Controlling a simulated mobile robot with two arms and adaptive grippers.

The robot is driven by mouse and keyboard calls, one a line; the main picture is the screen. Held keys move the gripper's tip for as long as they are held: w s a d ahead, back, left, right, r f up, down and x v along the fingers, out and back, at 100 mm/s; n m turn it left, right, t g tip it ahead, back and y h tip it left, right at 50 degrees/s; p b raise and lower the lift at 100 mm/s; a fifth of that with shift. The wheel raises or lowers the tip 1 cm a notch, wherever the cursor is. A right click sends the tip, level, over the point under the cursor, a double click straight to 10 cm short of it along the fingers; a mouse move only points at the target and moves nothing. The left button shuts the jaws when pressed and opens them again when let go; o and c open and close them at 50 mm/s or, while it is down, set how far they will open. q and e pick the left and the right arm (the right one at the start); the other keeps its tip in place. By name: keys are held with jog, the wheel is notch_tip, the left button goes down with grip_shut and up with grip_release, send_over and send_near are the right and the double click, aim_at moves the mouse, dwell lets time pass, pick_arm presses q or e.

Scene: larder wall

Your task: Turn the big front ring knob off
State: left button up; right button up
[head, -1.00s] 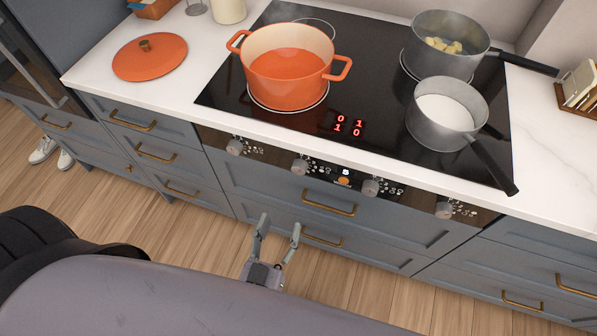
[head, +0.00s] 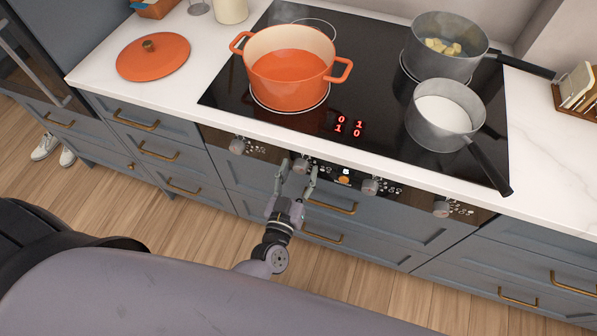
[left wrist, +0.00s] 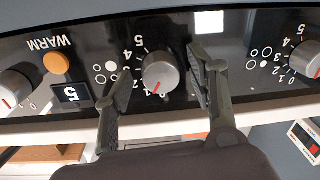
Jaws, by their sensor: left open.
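The ring knob (head: 300,165) is a grey knob on the black panel at the counter front, second from the left in the head view. In the left wrist view the same knob (left wrist: 160,74) stands between my fingers, its red mark low near the small numbers. My left gripper (head: 299,170) is open, with one finger on either side of the knob. In the left wrist view the fingers (left wrist: 158,78) show gaps to the knob. The knob's ring symbol is too small to read surely. My right gripper is not in view.
Neighbouring knobs (head: 237,146) (head: 370,187) sit on both sides, with an orange button (left wrist: 57,63) and small display (left wrist: 71,95) nearby. An orange pot (head: 290,80) and two grey pans (head: 440,112) stand on the hob. Drawer handles (head: 331,207) jut out below.

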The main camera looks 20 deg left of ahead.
pick_arm(q)
jog(key=shift+c, duration=0.2)
jog(key=c, duration=1.1)
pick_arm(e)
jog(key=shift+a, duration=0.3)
pick_arm(q)
jog(key=n, duration=0.3)
jog(key=shift+n, duration=1.4)
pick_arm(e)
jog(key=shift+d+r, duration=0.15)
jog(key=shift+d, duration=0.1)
pick_arm(q)
jog(key=o, duration=1.1)
